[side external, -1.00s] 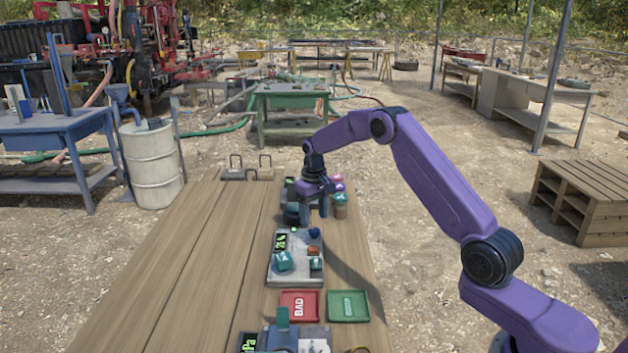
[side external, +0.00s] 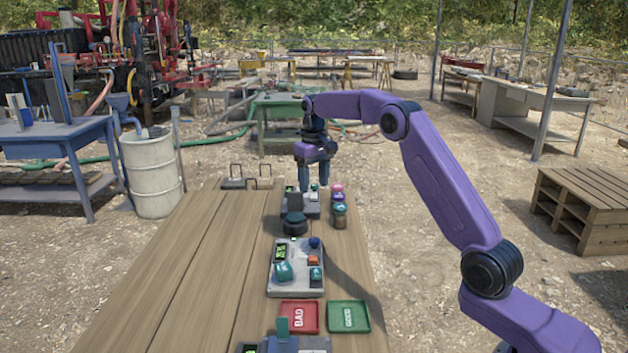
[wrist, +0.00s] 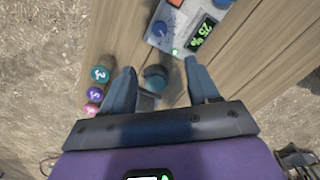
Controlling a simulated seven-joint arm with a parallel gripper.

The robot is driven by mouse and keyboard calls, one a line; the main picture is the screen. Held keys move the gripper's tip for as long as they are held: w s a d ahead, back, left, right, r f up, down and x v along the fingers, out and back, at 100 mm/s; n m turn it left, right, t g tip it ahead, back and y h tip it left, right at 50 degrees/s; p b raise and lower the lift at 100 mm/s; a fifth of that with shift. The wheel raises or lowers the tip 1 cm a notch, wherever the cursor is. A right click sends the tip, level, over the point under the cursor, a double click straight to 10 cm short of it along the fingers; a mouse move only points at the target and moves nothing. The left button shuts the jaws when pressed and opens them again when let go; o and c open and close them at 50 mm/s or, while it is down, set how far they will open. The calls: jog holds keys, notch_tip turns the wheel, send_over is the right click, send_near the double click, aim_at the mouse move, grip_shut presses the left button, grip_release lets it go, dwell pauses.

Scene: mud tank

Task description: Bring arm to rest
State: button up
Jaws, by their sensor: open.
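My gripper (side external: 314,172) hangs pointing down above the far end of the wooden table (side external: 200,270), over a grey device (side external: 305,205). It also shows in the wrist view (wrist: 158,78), with its two fingers spread apart and nothing held between them. A dark round-topped piece (side external: 295,224) stands in front of the device. My purple arm bends down from the right.
Several jars with coloured caps (side external: 339,210) stand right of the device. A grey instrument (side external: 297,267) with a green display lies nearer, then a red BAD tray (side external: 298,317) and a green GOOD tray (side external: 348,317). The left of the table is clear.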

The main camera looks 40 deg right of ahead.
jog(key=s+a+r+n, duration=0.25)
jog(key=s+a, duration=0.35)
jog(key=a, duration=0.5)
jog(key=s+a+n, duration=0.3)
jog(key=s+a, duration=0.2)
jog(key=s, duration=0.3)
jog(key=s+a+n, duration=0.2)
jog(key=s+a, duration=0.2)
jog(key=s, duration=0.5)
jog(key=s+d+f+n, duration=0.2)
jog(key=s+n, duration=0.1)
jog(key=s, duration=0.8)
jog(key=s+d+f+n, duration=0.2)
jog(key=s+f+n, duration=0.1)
jog(key=s, duration=0.8)
jog(key=shift+d+f, duration=0.2)
jog(key=shift+d, duration=0.15)
